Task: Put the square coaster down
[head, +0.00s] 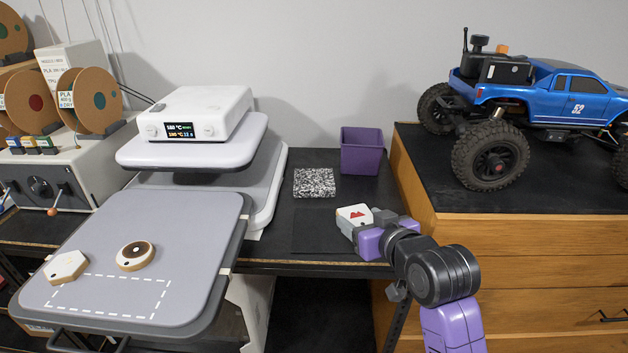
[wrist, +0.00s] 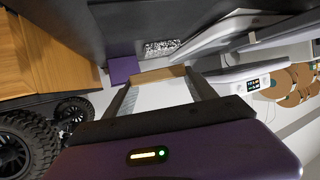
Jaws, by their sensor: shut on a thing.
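The square coaster (head: 352,214) is white on top with a red mountain-like mark. It also shows in the wrist view (wrist: 160,93), with a wooden-coloured edge on its far side. My gripper (head: 364,222) is shut on it, a finger on each of two opposite sides; the wrist view shows the fingers (wrist: 162,96) too. In the head view the coaster shows above the right part of a dark square mat (head: 318,232) on the black bench. I cannot tell whether the coaster touches anything below.
A speckled square pad (head: 314,182) and a purple bin (head: 361,150) stand behind. The press's grey lower plate (head: 190,230), left, bears a hexagonal coaster (head: 66,267) and a round coaster (head: 136,255). A wooden cabinet (head: 500,240) with a blue truck (head: 560,95) bounds the right.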

